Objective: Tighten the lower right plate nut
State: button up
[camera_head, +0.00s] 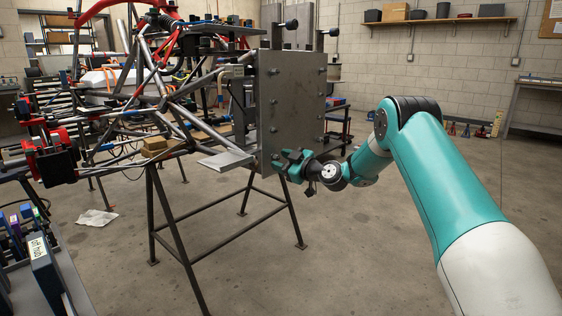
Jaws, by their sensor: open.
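A grey metal plate (295,92) stands upright on the end of the tube chassis (160,90). Small nuts or bolt heads dot its left and right edges. One nut (321,139) sits low on the right edge; its tightness cannot be seen. My gripper (281,161) is open at the lower left part of the plate, left of and below that right-edge nut. Its jaws point left toward the plate. Whether they touch the plate or surround anything there cannot be told. The gripper hides part of the plate's lower edge.
A dark metal stand (222,238) carries the chassis, its legs spread on the floor. A flat metal piece (226,159) juts out left of the plate. A tool tray (72,268) is at the lower left. The concrete floor around the stand is mostly clear.

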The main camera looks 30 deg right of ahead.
jog(key=shift+w+a, duration=0.15)
jog(key=shift+w, duration=0.15)
grip_shut()
